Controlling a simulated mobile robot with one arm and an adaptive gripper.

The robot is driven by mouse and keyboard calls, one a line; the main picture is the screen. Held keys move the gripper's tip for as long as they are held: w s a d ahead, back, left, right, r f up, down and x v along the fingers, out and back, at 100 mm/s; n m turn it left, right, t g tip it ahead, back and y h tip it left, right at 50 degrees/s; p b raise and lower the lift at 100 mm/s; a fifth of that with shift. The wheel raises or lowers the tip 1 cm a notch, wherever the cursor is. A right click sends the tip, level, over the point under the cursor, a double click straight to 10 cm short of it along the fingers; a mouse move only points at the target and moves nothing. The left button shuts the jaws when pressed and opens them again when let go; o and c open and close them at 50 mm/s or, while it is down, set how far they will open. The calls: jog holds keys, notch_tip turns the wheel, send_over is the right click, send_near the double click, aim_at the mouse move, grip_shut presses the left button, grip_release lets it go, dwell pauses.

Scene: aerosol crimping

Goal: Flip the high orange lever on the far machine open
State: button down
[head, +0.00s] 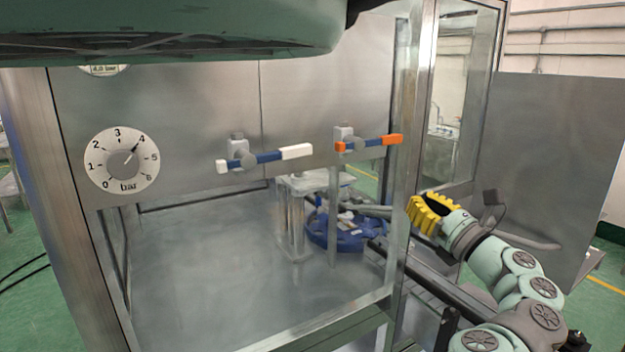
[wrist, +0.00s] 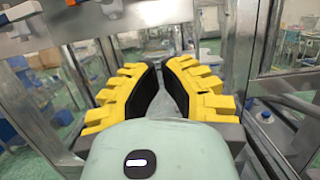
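The high orange lever (head: 369,143) is a blue bar with orange ends, mounted on a grey valve on the machine's back panel, right of a similar white-ended lever (head: 266,158). It lies sideways, its right end slightly higher. My gripper (head: 418,202) is below and to the right of the orange lever, apart from it, beside the machine's front right post. In the wrist view its yellow fingers (wrist: 160,65) have black pads, lean together at the tips and hold nothing. An orange piece (wrist: 78,3) shows at the top left there; I cannot tell whether it is this lever.
A metal post (head: 404,150) stands between the panel and my gripper. An open glazed door (head: 455,90) and a grey panel (head: 545,175) are to the right. A pressure dial (head: 122,160) is on the left. A blue round base (head: 340,238) sits low inside the machine.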

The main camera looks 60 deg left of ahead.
aim_at(373, 140)
jog(key=a+r+p, duration=0.6)
jog(key=a, duration=0.3)
jog(key=shift+w+a+r, duration=0.2)
jog(key=shift+w+a, duration=0.1)
jog(key=shift+w, duration=0.05)
dwell(0.4)
jog(key=shift+n+b, duration=0.5)
jog(key=shift+b, duration=0.15)
jog(key=shift+r+n+g+b, duration=0.15)
jog(key=shift+n+g+b, duration=0.15)
jog(key=shift+n+b, duration=0.15)
